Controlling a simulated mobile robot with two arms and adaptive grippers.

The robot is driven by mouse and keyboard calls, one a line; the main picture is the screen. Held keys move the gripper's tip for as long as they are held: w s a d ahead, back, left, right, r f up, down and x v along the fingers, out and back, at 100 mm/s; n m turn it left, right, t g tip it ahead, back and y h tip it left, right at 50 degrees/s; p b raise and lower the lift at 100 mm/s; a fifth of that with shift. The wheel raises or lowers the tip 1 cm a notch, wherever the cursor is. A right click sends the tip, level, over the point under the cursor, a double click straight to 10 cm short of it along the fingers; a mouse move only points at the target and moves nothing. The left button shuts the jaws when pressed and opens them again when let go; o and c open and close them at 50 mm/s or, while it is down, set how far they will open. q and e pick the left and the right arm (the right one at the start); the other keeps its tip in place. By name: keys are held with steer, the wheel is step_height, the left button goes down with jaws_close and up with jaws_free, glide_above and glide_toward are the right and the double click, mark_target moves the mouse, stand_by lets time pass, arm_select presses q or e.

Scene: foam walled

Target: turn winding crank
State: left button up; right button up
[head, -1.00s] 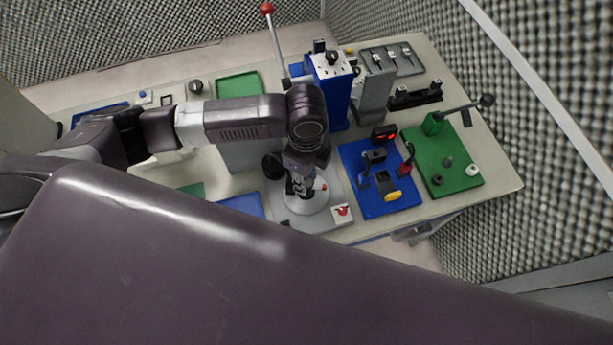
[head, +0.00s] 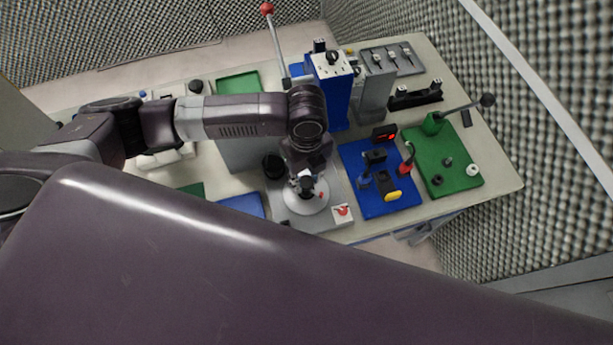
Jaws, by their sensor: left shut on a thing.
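The winding crank appears to be the pale round disc (head: 303,206) with a small red mark, on a grey base plate near the bench's front edge. My left gripper (head: 306,184) reaches down over the disc from above. It is shut on a dark upright part, which looks like the crank's handle. The fingers and wrist hide much of the handle and the disc's far side. My right gripper is out of view.
A white box with a red button (head: 342,211) sits just right of the disc. A tall blue block (head: 333,88) stands behind my arm. A blue mat (head: 352,169) and a green mat (head: 462,182) with fixtures lie to the right. A red-knobbed lever (head: 267,9) rises at the back.

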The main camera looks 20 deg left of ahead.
arm_select(q)
steer(key=shift+w+r+m, duration=0.1)
steer(key=shift+w+m, duration=0.05)
steer(key=shift+m, duration=1.05)
steer(key=shift+w+r+m, duration=0.1)
steer(key=shift+m, duration=8.1)
steer(key=shift+m+b, duration=0.45)
steer(key=shift+m, duration=1.15)
steer(key=shift+m+b, duration=0.85)
steer(key=shift+m, duration=0.55)
steer(key=shift+s+f+m, duration=0.1)
steer(key=shift+s+m, duration=0.05)
steer(key=shift+m, duration=0.25)
steer(key=o, duration=1.1)
